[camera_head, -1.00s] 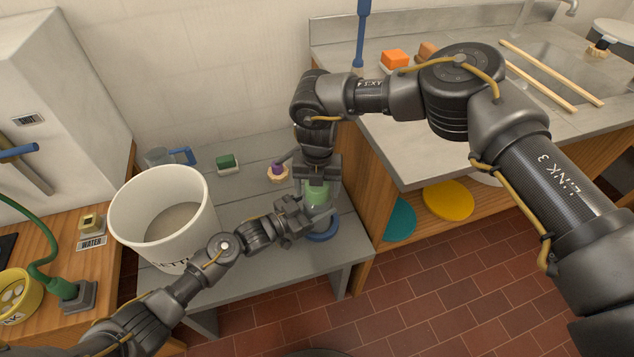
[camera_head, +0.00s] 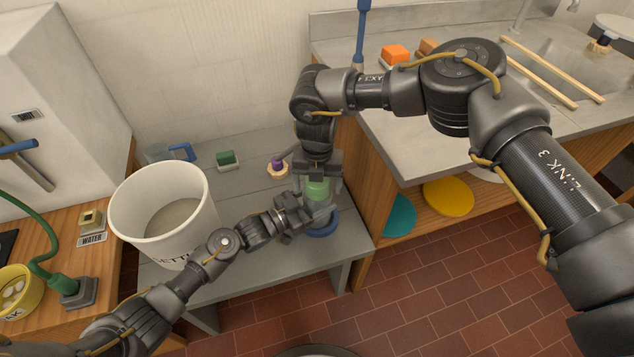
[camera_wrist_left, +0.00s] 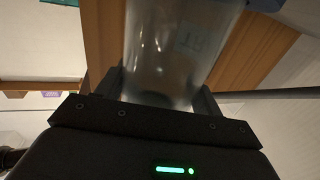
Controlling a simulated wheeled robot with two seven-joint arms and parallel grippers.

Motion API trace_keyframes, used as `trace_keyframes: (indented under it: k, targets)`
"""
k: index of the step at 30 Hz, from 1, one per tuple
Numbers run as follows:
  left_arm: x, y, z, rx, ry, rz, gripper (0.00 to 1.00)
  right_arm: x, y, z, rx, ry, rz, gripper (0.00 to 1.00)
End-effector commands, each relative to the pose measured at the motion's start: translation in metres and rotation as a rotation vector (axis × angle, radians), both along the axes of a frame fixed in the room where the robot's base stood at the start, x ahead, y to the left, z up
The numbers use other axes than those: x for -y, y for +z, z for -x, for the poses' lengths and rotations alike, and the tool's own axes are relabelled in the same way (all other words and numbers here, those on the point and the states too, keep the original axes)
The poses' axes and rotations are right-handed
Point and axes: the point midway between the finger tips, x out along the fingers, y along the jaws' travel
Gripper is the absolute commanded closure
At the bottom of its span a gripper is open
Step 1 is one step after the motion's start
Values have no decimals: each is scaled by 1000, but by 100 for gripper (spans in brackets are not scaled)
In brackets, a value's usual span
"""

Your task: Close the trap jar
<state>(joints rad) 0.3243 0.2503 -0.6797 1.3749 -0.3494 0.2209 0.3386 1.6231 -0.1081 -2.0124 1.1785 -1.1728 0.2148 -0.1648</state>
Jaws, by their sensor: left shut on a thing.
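The trap jar stands at the right end of the grey bench, above a blue ring (camera_head: 322,228). Its green top part (camera_head: 318,187) shows between my two grippers. My left gripper (camera_head: 303,214) reaches it from the left and is shut on the jar's body. In the left wrist view the clear jar (camera_wrist_left: 165,55) fills the space between the fingers, with a faint label on its wall. My right gripper (camera_head: 318,178) points down from above, with its fingers at the sides of the green part. Whether they press on it cannot be told. The jar's rim is hidden.
A large white bucket (camera_head: 130,220) stands on the bench (camera_head: 245,185), left of the jar. A green block (camera_head: 227,160) and a purple-topped piece (camera_head: 277,165) lie behind. The counter (camera_head: 400,150) rises close on the right.

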Motion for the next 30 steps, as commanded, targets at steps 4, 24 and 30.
trace_keyframes:
  k: [4, 24, 30]
  targets:
    - [0, 0, 0, 0, 0, 0, 97, 0, 0, 0, 0, 0, 0, 18]
    - [0, 0, 0, 0, 0, 0, 97, 0, 100, 0, 1, 0, 0, 18]
    - [0, 0, 0, 0, 0, 0, 97, 0, 117, 0, 0, 0, 0, 18]
